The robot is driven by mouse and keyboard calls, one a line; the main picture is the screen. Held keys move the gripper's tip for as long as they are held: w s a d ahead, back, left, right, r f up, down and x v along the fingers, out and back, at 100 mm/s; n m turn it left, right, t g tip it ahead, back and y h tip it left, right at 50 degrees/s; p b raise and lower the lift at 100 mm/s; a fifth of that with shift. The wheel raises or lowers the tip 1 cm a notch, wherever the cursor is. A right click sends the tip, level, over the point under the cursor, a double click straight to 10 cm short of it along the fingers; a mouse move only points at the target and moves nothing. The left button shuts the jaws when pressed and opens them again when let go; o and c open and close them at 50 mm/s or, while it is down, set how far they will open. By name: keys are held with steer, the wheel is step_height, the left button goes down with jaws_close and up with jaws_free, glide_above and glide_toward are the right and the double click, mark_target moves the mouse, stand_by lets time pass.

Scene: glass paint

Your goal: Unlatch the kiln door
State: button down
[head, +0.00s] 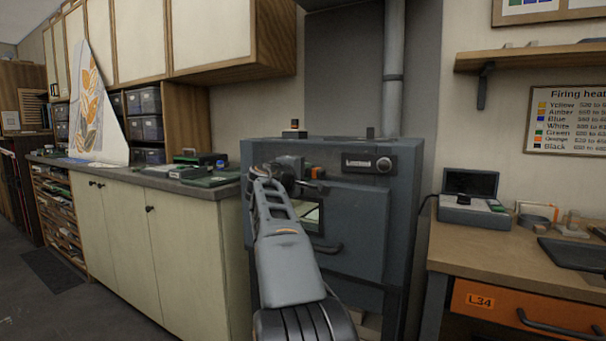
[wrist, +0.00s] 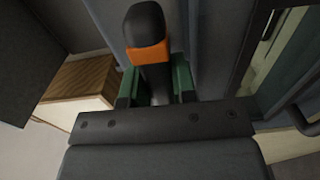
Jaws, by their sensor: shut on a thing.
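The grey-blue kiln (head: 390,265) stands straight ahead in the head view, with its door (head: 355,215) facing me. The door looks closed. It carries a small window and a curved dark handle (head: 328,248). My gripper (head: 303,178) is at the upper left of the kiln front, and my arm hides part of the door. In the wrist view my gripper's green fingers (wrist: 156,84) are shut on the dark latch lever (wrist: 146,23), either side of its shaft. An orange band (wrist: 148,53) runs around the lever below its rounded black end. The latch's base is hidden.
A pale cabinet with a grey counter (head: 120,176) stands left of the kiln. A wooden workbench (head: 490,250) with an orange drawer is on the right. A vertical pipe (head: 394,70) rises behind the kiln. Open floor (head: 60,310) shows at the lower left.

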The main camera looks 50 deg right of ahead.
steer(key=c, duration=0.9)
jaws_free()
steer(key=v, duration=1.4)
